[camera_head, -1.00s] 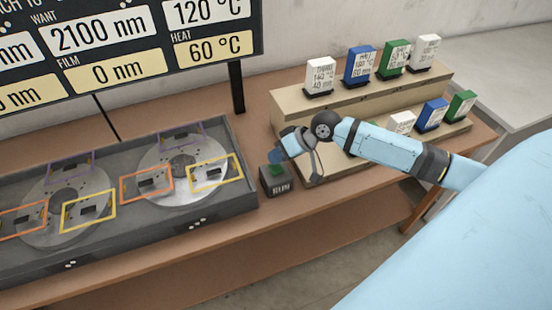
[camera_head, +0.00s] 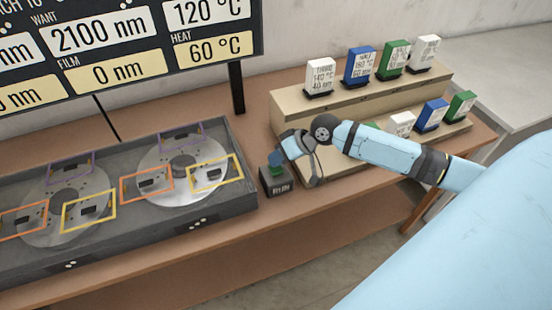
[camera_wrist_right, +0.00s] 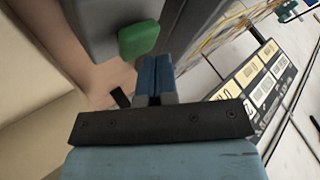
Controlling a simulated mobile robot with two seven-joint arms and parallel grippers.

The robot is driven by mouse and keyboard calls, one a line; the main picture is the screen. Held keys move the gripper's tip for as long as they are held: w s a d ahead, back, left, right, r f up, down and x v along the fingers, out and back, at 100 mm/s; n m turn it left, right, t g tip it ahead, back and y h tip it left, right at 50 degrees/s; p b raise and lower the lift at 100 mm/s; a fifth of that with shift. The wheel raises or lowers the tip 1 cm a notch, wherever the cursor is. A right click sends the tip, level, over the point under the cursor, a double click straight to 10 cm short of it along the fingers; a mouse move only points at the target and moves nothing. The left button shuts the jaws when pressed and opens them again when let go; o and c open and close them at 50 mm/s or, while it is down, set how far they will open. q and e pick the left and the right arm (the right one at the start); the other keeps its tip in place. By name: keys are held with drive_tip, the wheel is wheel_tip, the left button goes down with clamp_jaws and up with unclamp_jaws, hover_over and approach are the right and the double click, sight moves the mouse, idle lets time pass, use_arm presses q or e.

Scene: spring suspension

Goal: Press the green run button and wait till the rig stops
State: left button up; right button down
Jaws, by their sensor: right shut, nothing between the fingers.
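The green run button (camera_head: 277,172) sits on top of a small dark box (camera_head: 277,187) to the right of the rig. The rig is a grey tray (camera_head: 228,215) with two round silver discs (camera_head: 182,190). My right gripper (camera_head: 276,158) is shut and empty, its blue fingertips just above the button in the head view. In the right wrist view the green button (camera_wrist_right: 138,38) shows just beyond the shut fingers (camera_wrist_right: 153,68). I cannot tell whether they touch. My left gripper is not in view.
A dark board (camera_head: 120,45) behind the rig reads 2100 nm, 0 nm, 120 °C and 60 °C. A two-step tan stand (camera_head: 300,110) with white, blue and green labelled blocks is at the right, close behind my right arm. The bench front is clear.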

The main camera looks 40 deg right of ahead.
drive_tip(key=shift+f, duration=0.6)
idle(0.7)
drive_tip(key=shift+r, duration=0.1)
drive_tip(key=shift+r+p, duration=0.9)
wheel_tip(320, 180, up, 4)
drive_tip(key=p, duration=0.4)
drive_tip(key=shift+r+p, duration=0.45)
drive_tip(key=shift+r, duration=0.1)
idle(0.4)
